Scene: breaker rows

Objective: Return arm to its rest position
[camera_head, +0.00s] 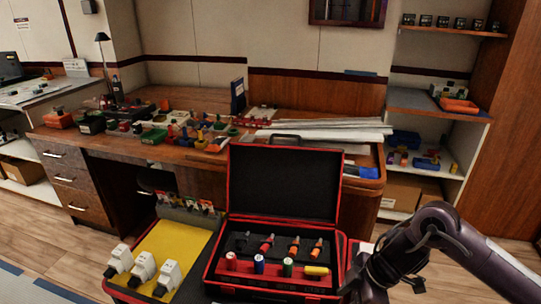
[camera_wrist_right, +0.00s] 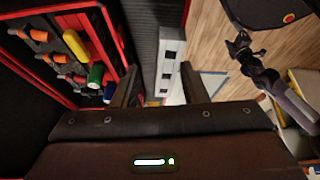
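My right arm (camera_head: 435,238) comes in from the right in the head view, bent, with its dark wrist end beside the right edge of the open tool case. Its fingers cannot be made out clearly there. In the right wrist view, my right gripper (camera_wrist_right: 160,92) has its two fingers apart with nothing held between them. Another purple-grey arm of mine (camera_wrist_right: 285,97) with a small dark end shows at the right of that view. I cannot tell the state of that end. No left arm shows in the head view.
The red-edged black case (camera_head: 283,187) stands open, holding orange-handled tools and a yellow-handled item (camera_head: 317,270). A yellow panel (camera_head: 178,243) with white breakers (camera_head: 143,268) is left of it. A wooden desk (camera_head: 195,150) with bins and shelves (camera_head: 440,103) stand behind.

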